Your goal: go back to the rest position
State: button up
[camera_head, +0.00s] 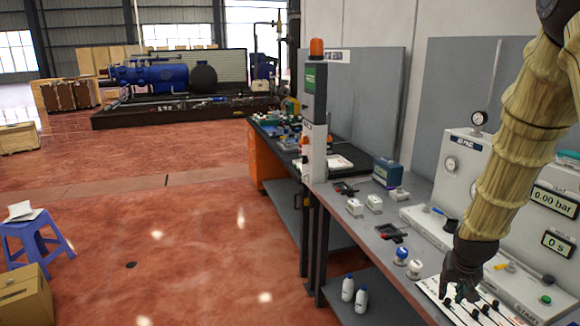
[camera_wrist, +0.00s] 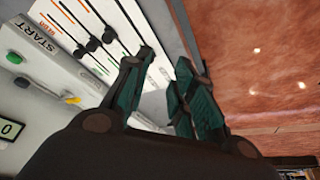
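My gripper (camera_head: 461,292) hangs at the lower right of the head view, pointing down over the front edge of a white panel with black sliders (camera_head: 482,311). My arm reaches down to it from the top right corner. In the wrist view, my gripper (camera_wrist: 160,84) has its two teal-padded fingers apart, with nothing seen between them. The slider panel (camera_wrist: 92,30) lies beyond the fingers, with orange, green and black lines on it. I cannot tell whether a fingertip touches the panel.
A grey bench (camera_head: 382,222) carries white blocks, a dark blue box (camera_head: 386,172), and blue and white round-topped items (camera_head: 402,255). A post with an orange lamp (camera_head: 316,48) stands at the bench. A display unit (camera_head: 552,200) reads 0.00 bar. Open red floor (camera_head: 180,230) lies left.

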jog(key=s+a+f+n+g, duration=0.1)
jog(key=s+a+f, duration=0.3)
jog(key=f, duration=0.4)
jog(key=s+a+f+n+y, duration=0.1)
jog(key=s+a+f, duration=0.4)
jog(key=f, duration=0.3)
jog(key=s+a+f+n+g, duration=0.1)
jog(key=s+a+f, duration=0.3)
jog(key=f, duration=0.3)
jog(key=s+a+f, duration=0.4)
jog(key=s, duration=0.2)
jog(key=s+a+f+n+g+y+b, duration=0.1)
jog(key=s+a+f, duration=0.3)
jog(key=s, duration=0.3)
jog(key=s+a+f+n, duration=0.1)
jog(key=s+a+f, duration=0.3)
jog(key=s, duration=0.3)
jog(key=shift+g, duration=0.4)
jog(key=shift+s+d+r, duration=0.1)
jog(key=shift+s+d, duration=0.05)
